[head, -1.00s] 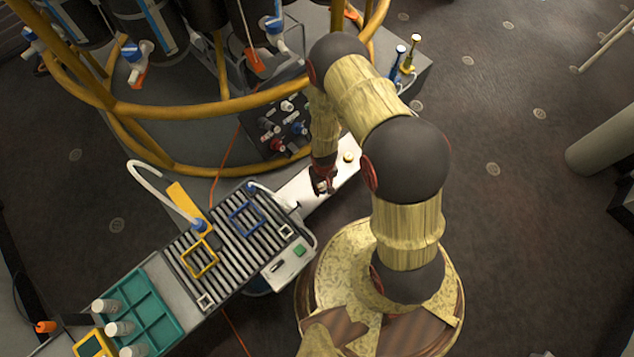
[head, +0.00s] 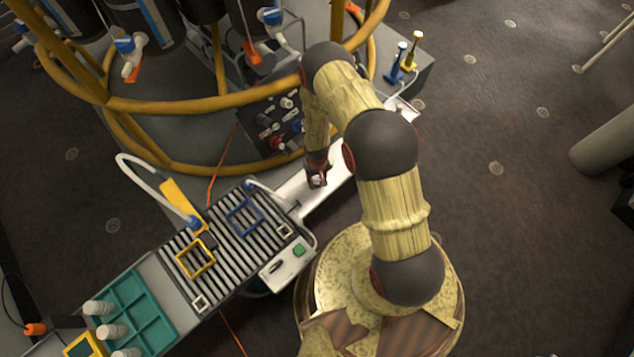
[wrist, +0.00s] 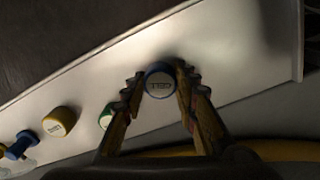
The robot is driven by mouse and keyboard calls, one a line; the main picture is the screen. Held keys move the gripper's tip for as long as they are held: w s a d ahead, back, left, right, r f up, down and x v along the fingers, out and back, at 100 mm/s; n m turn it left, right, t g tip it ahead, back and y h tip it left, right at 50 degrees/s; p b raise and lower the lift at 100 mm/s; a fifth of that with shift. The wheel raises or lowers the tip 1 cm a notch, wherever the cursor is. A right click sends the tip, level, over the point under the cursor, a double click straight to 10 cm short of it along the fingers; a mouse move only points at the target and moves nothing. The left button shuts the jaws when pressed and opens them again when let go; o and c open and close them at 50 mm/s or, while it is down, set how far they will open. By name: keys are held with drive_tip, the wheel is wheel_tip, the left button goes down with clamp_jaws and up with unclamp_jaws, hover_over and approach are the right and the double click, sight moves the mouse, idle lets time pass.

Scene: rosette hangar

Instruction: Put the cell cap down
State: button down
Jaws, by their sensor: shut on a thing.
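The cell cap (wrist: 160,84) is a round cap with a blue rim and a pale top that reads "CELL". In the wrist view, my gripper (wrist: 159,80) is shut on it, with one finger on each side. Behind the cap is the pale tray-like surface (wrist: 230,48); I cannot tell whether the cap touches it. In the head view, my gripper (head: 317,178) points down over this white strip (head: 292,193), and the cap is mostly hidden by the fingers.
A yellow-rimmed cap (wrist: 59,121) and a green-rimmed cap (wrist: 106,116) are on the white surface beside my gripper. A blue object (wrist: 18,146) is at the edge. A slatted rack (head: 225,245) and teal tray (head: 150,305) lie left; yellow rails (head: 200,104) stand behind.

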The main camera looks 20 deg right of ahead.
drive_tip(key=shift+f, duration=0.35)
drive_tip(key=c, duration=1.5)
unclamp_jaws()
drive_tip(key=shift+o, duration=0.5)
drive_tip(key=w+r+t+p, duration=0.1)
drive_tip(key=w+r+p, duration=0.15)
drive_tip(key=r, duration=1.45)
drive_tip(key=w+r+p, duration=0.2)
drive_tip(key=w+r, duration=0.2)
drive_tip(key=r, duration=1.2)
wheel_tip(320, 180, up, 18)
drive_tip(key=t, duration=0.2)
hover_over(317, 181)
drive_tip(key=w, duration=0.5)
drive_tip(key=s+r+t, duration=0.1)
drive_tip(key=s+r, duration=1)
drive_tip(key=r, duration=0.5)
drive_tip(key=s+r+t, duration=0.1)
drive_tip(key=s+r, duration=0.5)
drive_tip(key=s, duration=0.6)
drive_tip(key=shift+s+t, duration=0.3)
drive_tip(key=shift+s, duration=0.1)
